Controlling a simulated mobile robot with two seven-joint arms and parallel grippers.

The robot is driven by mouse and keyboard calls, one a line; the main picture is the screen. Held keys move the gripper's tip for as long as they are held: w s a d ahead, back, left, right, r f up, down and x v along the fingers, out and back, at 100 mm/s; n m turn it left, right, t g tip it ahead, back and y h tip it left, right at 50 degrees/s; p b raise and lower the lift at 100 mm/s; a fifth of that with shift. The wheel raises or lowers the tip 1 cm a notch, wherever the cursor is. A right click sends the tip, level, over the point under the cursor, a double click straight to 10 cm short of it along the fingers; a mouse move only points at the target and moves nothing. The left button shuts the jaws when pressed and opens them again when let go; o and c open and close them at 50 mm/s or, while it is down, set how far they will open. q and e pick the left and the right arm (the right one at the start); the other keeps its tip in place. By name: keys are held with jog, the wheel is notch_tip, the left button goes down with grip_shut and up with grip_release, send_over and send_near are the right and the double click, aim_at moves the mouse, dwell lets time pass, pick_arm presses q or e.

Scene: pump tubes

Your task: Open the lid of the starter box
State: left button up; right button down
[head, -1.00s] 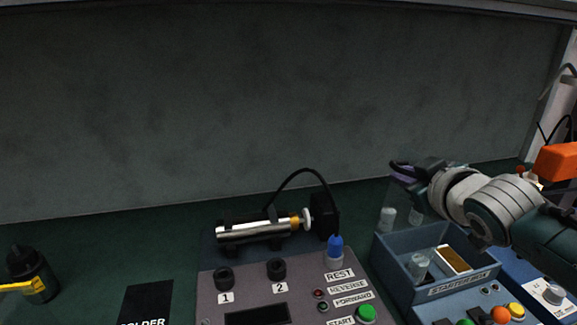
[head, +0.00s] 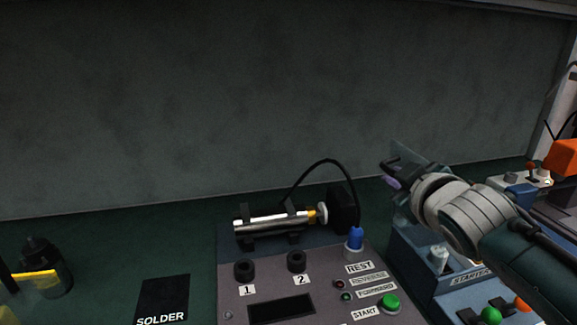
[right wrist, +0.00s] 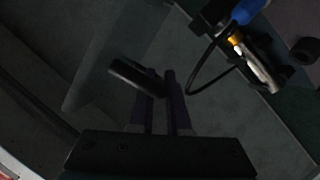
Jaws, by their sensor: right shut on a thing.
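The starter box (head: 412,262) is a blue-grey open-topped box at the right of the head view, partly behind my right arm. Its clear lid (head: 407,150) stands raised and tilted above the back of the box. My right gripper (head: 391,172) is shut on the lid's black handle. In the right wrist view the fingers (right wrist: 160,100) close on the black handle (right wrist: 130,72), with the see-through lid panel (right wrist: 98,60) beyond. A pale vial (head: 438,258) shows inside the box. My left gripper is not in view.
A control panel (head: 240,300) with a silver tube pump (head: 272,222) and blue-tipped holder (head: 355,239) stands left of the box. A black solder pad (head: 163,300) and a dark bottle with yellow (head: 42,270) lie further left. A button panel (head: 480,300) is in front of the box.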

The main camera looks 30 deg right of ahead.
jog(key=shift+f, duration=0.1)
jog(key=c, duration=0.9)
grip_release()
jog(key=p+v, duration=0.1)
jog(key=v, duration=0.9)
